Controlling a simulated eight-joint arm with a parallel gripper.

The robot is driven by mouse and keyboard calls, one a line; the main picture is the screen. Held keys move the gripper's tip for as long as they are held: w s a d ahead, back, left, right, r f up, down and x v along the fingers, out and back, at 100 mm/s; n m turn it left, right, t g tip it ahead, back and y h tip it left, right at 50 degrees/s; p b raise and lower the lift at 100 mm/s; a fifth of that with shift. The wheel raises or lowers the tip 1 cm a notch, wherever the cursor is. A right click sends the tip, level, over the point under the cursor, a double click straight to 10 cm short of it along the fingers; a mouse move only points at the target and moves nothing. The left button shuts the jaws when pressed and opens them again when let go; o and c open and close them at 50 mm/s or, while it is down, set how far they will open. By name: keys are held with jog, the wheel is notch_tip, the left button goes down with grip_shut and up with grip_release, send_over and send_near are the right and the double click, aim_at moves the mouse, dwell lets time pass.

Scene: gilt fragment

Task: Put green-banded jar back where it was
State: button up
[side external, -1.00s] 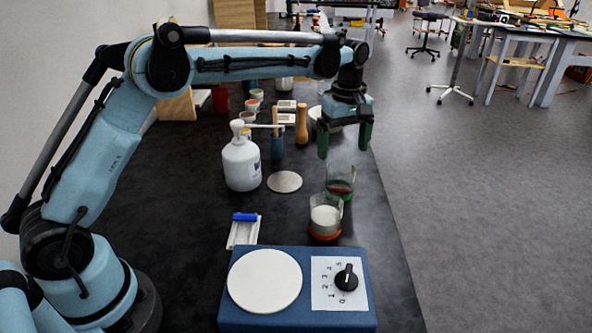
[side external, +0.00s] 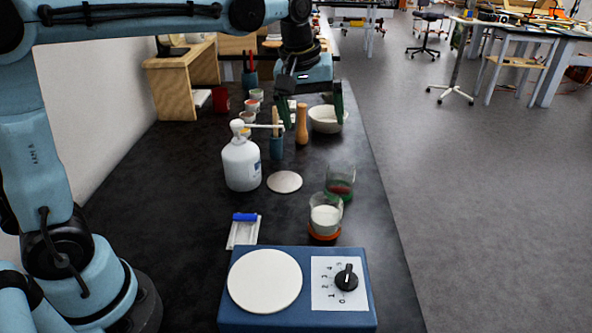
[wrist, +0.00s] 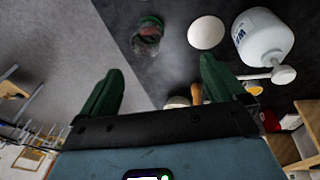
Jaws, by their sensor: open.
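The green-banded jar (side external: 340,183) stands upright on the dark bench, behind and slightly right of an orange-banded jar (side external: 325,216) with white contents. It is clear glass with a little dark red inside. In the wrist view the green-banded jar (wrist: 148,36) is at top centre, beyond my fingertips and apart from them. My gripper (side external: 310,112) is open and empty, raised farther back along the bench near the white bowl. Its two green fingers (wrist: 161,75) are spread with nothing between them.
A white bottle (side external: 241,165) and a pale disc (side external: 285,182) are left of the jars. A blue stirrer plate (side external: 297,312) is in front. A wooden mill (side external: 302,126) and white bowl (side external: 324,121) stand behind. The bench's right edge is close to the jars.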

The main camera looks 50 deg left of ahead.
jog(key=s+f+m+t, duration=0.2)
jog(key=s+f+m, duration=0.1)
jog(key=s, duration=0.4)
jog(key=s+a+f+m+t, duration=0.1)
jog(key=s+f+m, duration=0.3)
jog(key=s, duration=0.4)
jog(key=shift+a+m+t, duration=0.3)
jog(key=shift+m+t, duration=0.2)
jog(key=shift+t, duration=0.1)
